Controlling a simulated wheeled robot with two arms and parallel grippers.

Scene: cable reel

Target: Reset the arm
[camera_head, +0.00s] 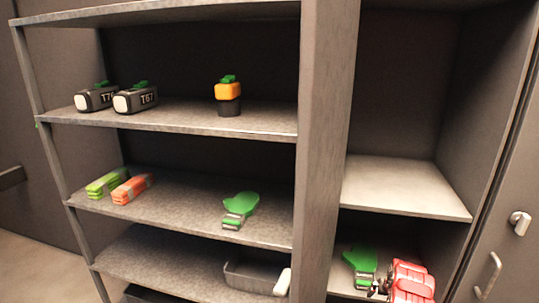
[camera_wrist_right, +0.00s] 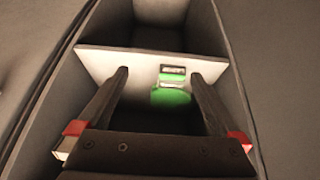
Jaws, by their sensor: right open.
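My right gripper (camera_head: 378,287) shows at the lower right of the head view, with its red body at the lower right compartment of the shelving. In the right wrist view the right gripper (camera_wrist_right: 158,74) is open, its two dark fingers spread apart with nothing held. A green piece with a grey buckle-like part (camera_head: 360,262) is just left of the gripper in the head view. It also shows between the fingers in the wrist view (camera_wrist_right: 171,96); I cannot tell whether a finger touches it. My left gripper is not in view.
Compartment walls flank the right gripper. A bare shelf (camera_head: 405,185) lies above it.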

